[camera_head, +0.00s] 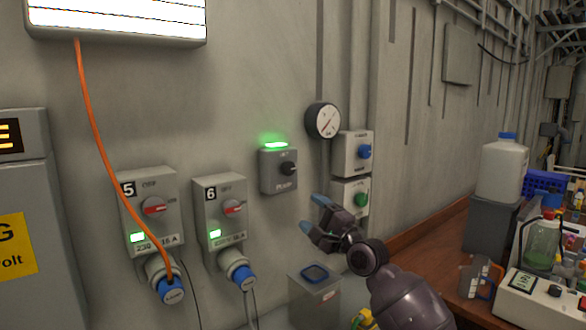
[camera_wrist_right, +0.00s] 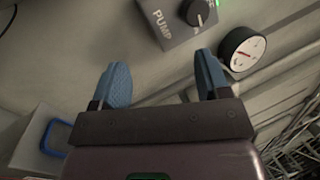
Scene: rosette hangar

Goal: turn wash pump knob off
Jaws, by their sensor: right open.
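The wash pump switch box (camera_head: 279,171) is a grey box on the wall with a black knob (camera_head: 288,168) and a lit green lamp (camera_head: 274,143) on top. In the right wrist view the box (camera_wrist_right: 163,32) carries the word PUMP, and its black knob (camera_wrist_right: 198,12) has a pale pointer line. My right gripper (camera_head: 316,212) is below and to the right of the box in the head view. In the wrist view its blue fingertips (camera_wrist_right: 162,75) are apart with nothing between them, and the knob lies beyond them, untouched. My left gripper is not in view.
A round gauge (camera_head: 323,121) and boxes with a blue knob (camera_head: 365,152) and a green knob (camera_head: 361,199) are right of the pump box. Switched sockets 5 (camera_head: 148,190) and 6 (camera_head: 219,190) are left. A cluttered bench (camera_head: 455,245) stands at right.

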